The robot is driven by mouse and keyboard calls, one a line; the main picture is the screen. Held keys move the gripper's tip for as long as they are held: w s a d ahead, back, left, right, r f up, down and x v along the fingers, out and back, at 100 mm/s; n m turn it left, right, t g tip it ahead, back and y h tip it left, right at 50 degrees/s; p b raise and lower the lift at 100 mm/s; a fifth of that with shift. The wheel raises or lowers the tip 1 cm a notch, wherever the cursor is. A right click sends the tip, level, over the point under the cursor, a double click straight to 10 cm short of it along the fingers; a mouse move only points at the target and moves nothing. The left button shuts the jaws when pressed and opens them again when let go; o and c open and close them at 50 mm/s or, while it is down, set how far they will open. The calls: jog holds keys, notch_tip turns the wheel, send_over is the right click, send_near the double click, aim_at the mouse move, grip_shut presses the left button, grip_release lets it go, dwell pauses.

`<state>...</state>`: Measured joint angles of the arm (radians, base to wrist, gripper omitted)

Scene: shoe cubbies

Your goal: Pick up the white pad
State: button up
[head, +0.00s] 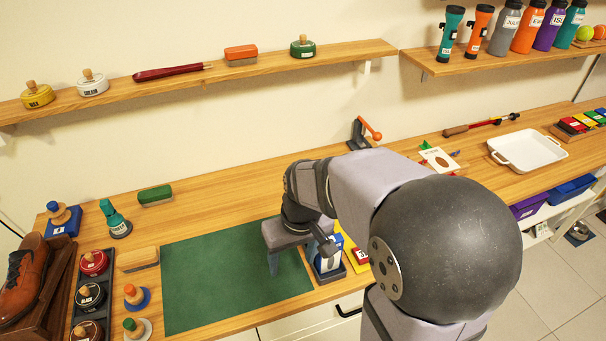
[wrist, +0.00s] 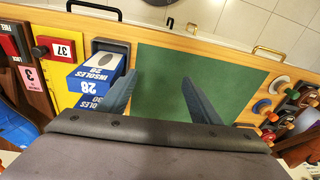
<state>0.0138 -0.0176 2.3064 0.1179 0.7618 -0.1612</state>
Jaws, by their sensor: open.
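The white pad (head: 138,331) is a round white disc with a green knob. It lies at the table's front left, left of the green mat (head: 225,280), cut by the bottom edge of the head view. In the wrist view a white disc, likely the same pad (wrist: 280,85), shows right of the mat near the table edge. My gripper (head: 291,260) is open and empty above the mat's right part, well to the right of the pad. In the wrist view its two fingers (wrist: 151,75) stand apart over the mat, with nothing between them.
An orange-knobbed blue pad (head: 137,299) and a wooden brush (head: 138,259) are behind the white pad. A dark tray of tins (head: 91,295) stands close on its left. Insole boxes (wrist: 98,75) stand beside my left finger in the wrist view. The mat is clear.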

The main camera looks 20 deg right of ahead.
jog(key=w+d+r+n+t+y+b, duration=0.1)
jog(key=w, duration=0.7)
jog(key=w+d+r+t+b, duration=0.1)
jog(key=w+r, duration=0.1)
jog(key=w, duration=0.6)
jog(key=w+d+f+t+b, duration=0.1)
jog(key=w+d+f+b, duration=0.15)
jog(key=w+d, duration=0.55)
jog(key=w+d+f+t+b, duration=0.1)
jog(key=w+d+f+t, duration=0.15)
jog(key=w+d, duration=0.55)
jog(key=shift+g+h, duration=0.3)
jog(key=shift+g, duration=0.05)
jog(key=shift+a+p+x, duration=0.25)
jog(key=shift+p+x, duration=0.3)
jog(key=shift+x, duration=0.8)
jog(key=shift+a+p+x, duration=0.3)
jog(key=shift+p+x, duration=0.25)
jog(key=shift+x, duration=0.75)
jog(key=shift+a+p+x, duration=0.25)
jog(key=shift+p+x, duration=0.3)
jog(key=shift+x, duration=0.8)
jog(key=shift+r, duration=0.15)
jog(key=c, duration=1.2)
jog(key=shift+r, duration=0.15)
notch_tip(320, 180, up, 10)
jog(key=shift+f+b, duration=0.1)
jog(key=shift+b, duration=0.8)
